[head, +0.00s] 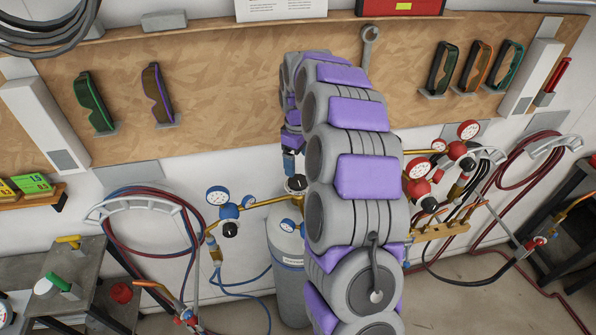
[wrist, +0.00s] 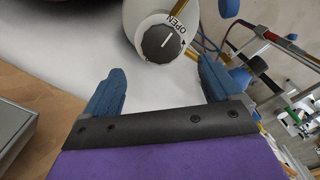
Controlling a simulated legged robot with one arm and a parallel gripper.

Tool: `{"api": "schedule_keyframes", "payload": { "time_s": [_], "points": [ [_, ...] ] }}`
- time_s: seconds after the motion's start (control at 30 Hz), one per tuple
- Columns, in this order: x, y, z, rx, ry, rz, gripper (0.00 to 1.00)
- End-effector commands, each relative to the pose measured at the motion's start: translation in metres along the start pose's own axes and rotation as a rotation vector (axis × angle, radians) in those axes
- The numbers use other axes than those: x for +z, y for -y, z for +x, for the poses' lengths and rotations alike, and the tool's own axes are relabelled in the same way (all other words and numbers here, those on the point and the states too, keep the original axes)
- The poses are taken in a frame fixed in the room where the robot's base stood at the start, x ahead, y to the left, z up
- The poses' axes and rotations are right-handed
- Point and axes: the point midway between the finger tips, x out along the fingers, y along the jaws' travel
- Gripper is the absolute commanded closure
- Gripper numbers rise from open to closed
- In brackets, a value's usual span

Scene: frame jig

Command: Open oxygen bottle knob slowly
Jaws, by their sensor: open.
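The oxygen bottle knob (wrist: 162,42) is a dark round knob with a white pointer line, on a white collar marked "OPEN" with an arrow. It lies just beyond my gripper (wrist: 160,82) in the wrist view, apart from it and roughly centred between the two blue fingers. The fingers are spread wide with nothing between them. In the head view the grey oxygen bottle (head: 288,262) stands against the wall, partly hidden behind my arm. The knob top (head: 296,183) shows at the left edge of my arm. My gripper is mostly hidden there.
A blue regulator with gauges (head: 228,208) sits left of the bottle, and a red regulator (head: 420,180) sits right of my arm. Coiled hoses (head: 150,198) hang on the wall. A metal cart (head: 85,285) stands at the lower left. Safety glasses hang on the wooden board (head: 230,80).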

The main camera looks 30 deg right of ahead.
Motion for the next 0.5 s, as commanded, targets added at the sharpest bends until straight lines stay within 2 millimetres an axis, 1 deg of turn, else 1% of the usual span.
{"api": "schedule_keyframes", "payload": {
  "time_s": [0.03,0.1,0.3,0.4,0.5],
  "points": [
    [-0.001,-0.001,-0.013,0.004,-0.004,0.000,0.09],
    [-0.001,-0.001,-0.029,0.005,-0.004,0.000,0.09],
    [-0.001,-0.002,-0.070,0.006,-0.004,0.000,0.09],
    [-0.001,-0.002,-0.082,0.003,-0.002,0.000,0.09],
    [-0.001,-0.001,-0.090,0.001,-0.001,0.000,0.09]
  ]
}}
